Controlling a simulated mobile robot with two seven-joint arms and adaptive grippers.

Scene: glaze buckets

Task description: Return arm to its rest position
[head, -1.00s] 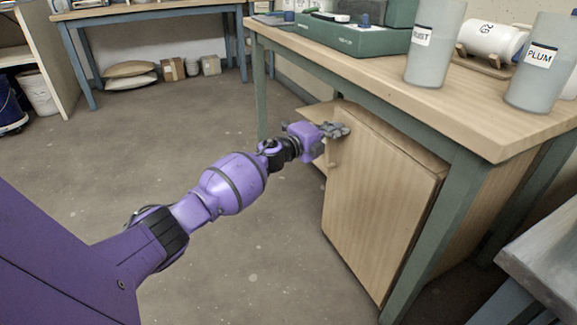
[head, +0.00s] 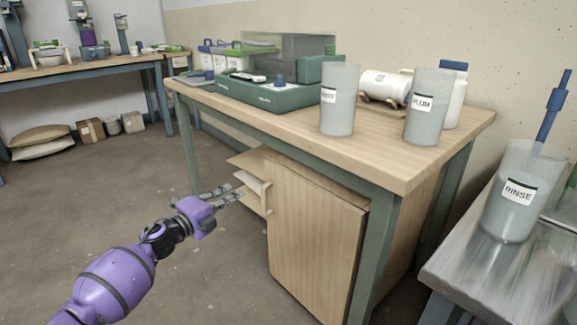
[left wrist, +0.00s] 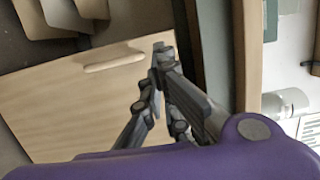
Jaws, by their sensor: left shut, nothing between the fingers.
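My left gripper (head: 222,194) shows in the head view at the end of my purple arm, left of the wooden cabinet (head: 315,240) under the bench. In the left wrist view its grey fingers (left wrist: 158,62) come together at the tips, with nothing between them. A pale wooden panel with a bar handle (left wrist: 115,62) lies behind them in that view. In the head view the fingertips appear close to the boards (head: 252,180) that stick out at the cabinet's left side; I cannot tell the exact gap. My right gripper is not in view.
The bench (head: 420,165) carries a green case (head: 265,95), two grey labelled buckets (head: 338,100) and a white jar lying on its side (head: 385,86). A RINSE bucket (head: 510,200) stands on a grey table at the right. The floor left of the cabinet is clear.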

